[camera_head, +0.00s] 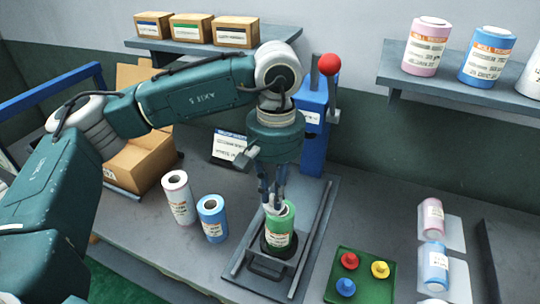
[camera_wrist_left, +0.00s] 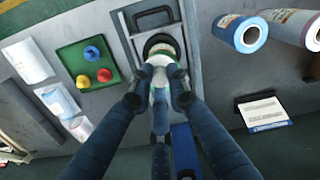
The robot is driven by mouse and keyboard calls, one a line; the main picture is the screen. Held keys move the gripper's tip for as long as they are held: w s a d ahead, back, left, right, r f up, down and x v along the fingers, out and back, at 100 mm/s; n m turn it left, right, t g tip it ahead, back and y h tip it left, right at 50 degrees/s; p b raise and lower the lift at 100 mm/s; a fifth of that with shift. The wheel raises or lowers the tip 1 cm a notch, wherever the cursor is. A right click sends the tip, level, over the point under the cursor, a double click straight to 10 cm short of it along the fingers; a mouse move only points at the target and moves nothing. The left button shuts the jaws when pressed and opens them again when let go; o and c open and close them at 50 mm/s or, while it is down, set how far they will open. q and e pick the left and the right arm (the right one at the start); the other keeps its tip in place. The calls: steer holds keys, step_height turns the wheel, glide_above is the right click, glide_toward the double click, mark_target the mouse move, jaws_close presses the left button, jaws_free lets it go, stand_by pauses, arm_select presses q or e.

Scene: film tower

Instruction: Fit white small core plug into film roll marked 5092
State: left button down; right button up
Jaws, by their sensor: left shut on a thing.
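The white small core plug (camera_head: 272,209) is in my left gripper (camera_head: 272,203), at the upper end of the green film roll (camera_head: 279,232). The fingers partly hide it, so I cannot tell how far it sits in the core. The green roll stands upright in a dark round seat on a grey fixture (camera_head: 246,271). Its label is too small to read, so I cannot confirm 5092. In the left wrist view my gripper (camera_wrist_left: 158,98) closes in right over the roll (camera_wrist_left: 161,50). My right gripper is not in view.
A green tray (camera_head: 376,290) holds red, yellow and blue plugs. More rolls lie in holders at the right.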

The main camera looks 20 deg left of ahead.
arm_select(q)
steer(key=w+r+n, duration=0.1)
steer(key=w+r, duration=0.2)
steer(key=r, duration=0.1)
steer(key=shift+w+d+f+b, duration=0.15)
steer(key=shift+f+b, duration=0.5)
steer(key=shift+f, duration=0.8)
steer(key=shift+d+f+b, duration=0.1)
steer(key=shift+f+b, duration=0.55)
steer(key=shift+f, duration=0.75)
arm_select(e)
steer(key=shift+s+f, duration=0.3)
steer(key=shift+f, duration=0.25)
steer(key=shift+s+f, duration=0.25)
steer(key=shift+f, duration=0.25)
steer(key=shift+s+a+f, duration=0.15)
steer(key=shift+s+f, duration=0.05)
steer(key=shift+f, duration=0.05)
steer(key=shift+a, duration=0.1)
arm_select(q)
steer(key=shift+b, duration=0.4)
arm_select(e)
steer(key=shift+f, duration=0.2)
arm_select(q)
steer(key=shift+f, duration=0.2)
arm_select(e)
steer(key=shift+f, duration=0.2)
